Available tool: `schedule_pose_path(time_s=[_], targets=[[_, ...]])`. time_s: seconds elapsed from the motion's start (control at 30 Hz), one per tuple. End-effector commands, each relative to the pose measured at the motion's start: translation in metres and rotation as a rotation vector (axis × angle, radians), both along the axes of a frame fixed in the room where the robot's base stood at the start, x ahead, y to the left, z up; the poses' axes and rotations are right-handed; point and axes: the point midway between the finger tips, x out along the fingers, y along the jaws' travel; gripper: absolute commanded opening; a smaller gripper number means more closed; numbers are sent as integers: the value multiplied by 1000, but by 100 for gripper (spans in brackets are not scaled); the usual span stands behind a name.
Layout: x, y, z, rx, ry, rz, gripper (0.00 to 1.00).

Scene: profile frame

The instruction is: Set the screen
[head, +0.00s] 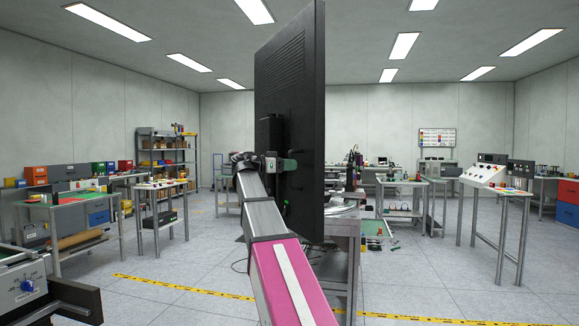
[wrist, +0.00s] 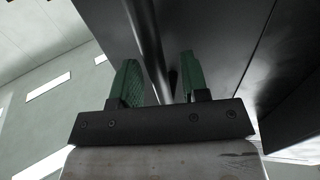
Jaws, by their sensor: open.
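The screen (head: 290,90) is a large black panel, upright, seen at a steep angle on its back side in the middle of the head view. A smaller dark block (head: 270,135) projects from its back. My gripper (head: 280,163) is at the lower back of the screen, with green fingers. In the wrist view my gripper (wrist: 158,78) is open, its fingers on either side of a dark upright strip or edge beneath the screen (wrist: 222,30). I cannot tell whether the fingers touch it. The screen's front face is hidden.
A metal workbench (head: 342,228) stands behind the lower screen, partly hidden. A control-panel desk (head: 497,178) is at right, with small tool tables (head: 70,205) at left. A black-and-grey device with a blue knob (head: 28,287) is at lower left.

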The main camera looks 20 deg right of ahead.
Motion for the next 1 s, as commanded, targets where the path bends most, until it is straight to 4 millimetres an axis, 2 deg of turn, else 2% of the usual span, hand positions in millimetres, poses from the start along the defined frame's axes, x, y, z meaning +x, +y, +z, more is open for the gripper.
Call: schedule_pose_path(time_s=[0.27, 0.4, 0.73, 0.87, 1.0], targets=[[0, -2, 0, 0, 0, 1, 41], [0, -2, 0, 0, 0, 0, 0], [-1, -7, 0, 1, 0, 22, 0], [-2, -18, 0, 0, -1, 70, 0], [0, -38, 0, 0, -2, 156, 0]])
